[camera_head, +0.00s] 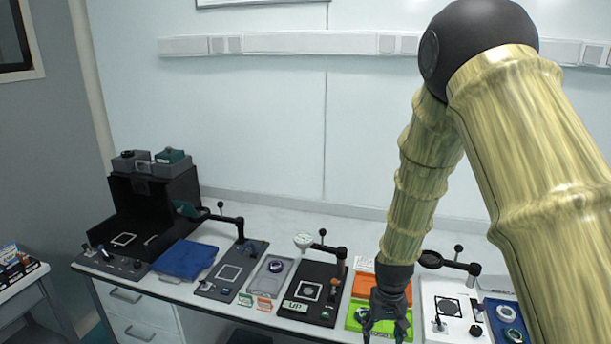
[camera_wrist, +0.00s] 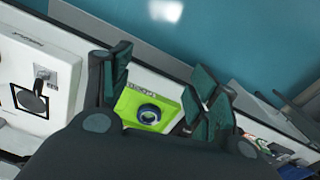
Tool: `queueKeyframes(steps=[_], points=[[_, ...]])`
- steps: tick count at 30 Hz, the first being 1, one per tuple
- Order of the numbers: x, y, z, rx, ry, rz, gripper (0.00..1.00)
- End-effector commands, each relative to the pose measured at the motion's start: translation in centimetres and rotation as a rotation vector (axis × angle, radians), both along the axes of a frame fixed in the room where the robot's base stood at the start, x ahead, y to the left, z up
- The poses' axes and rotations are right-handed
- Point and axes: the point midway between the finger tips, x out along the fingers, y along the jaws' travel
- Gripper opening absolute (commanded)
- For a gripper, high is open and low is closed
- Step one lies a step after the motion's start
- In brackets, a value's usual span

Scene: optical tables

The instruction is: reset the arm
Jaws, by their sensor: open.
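My gripper (camera_head: 386,318) hangs from my arm over the front right part of the bench, fingers pointing down. In the wrist view its fingers (camera_wrist: 160,95) are spread apart with nothing between their tips. Beyond them lies a bright green tray (camera_wrist: 150,110) with a dark-rimmed round lens (camera_wrist: 149,113) on it. In the head view the green tray (camera_head: 378,324) is partly hidden behind my gripper. I cannot tell the exact gap between the fingertips and the tray.
An orange tray (camera_head: 363,285) lies behind the green one. A black station marked UP (camera_head: 322,272) stands to the left, and a white station (camera_head: 447,290) with a black arm to the right. A blue tray (camera_head: 507,318) lies farther right. The back strip of the bench is clear.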

Motion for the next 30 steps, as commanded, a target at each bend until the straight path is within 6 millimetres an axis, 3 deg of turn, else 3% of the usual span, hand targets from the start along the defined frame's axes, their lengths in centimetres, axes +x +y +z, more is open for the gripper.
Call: queueKeyframes(steps=[8, 14, 21, 30], points=[[-3.2, -0.8, -5.1, -0.010, 0.006, 0.004, 0.61], [-7.3, -1.7, -10.0, -0.017, 0.010, 0.010, 0.61], [-15.9, -2.7, -17.5, -0.021, 0.013, 0.024, 0.61], [-27.9, -3.2, -23.3, -0.007, 0.013, 0.039, 0.61]])
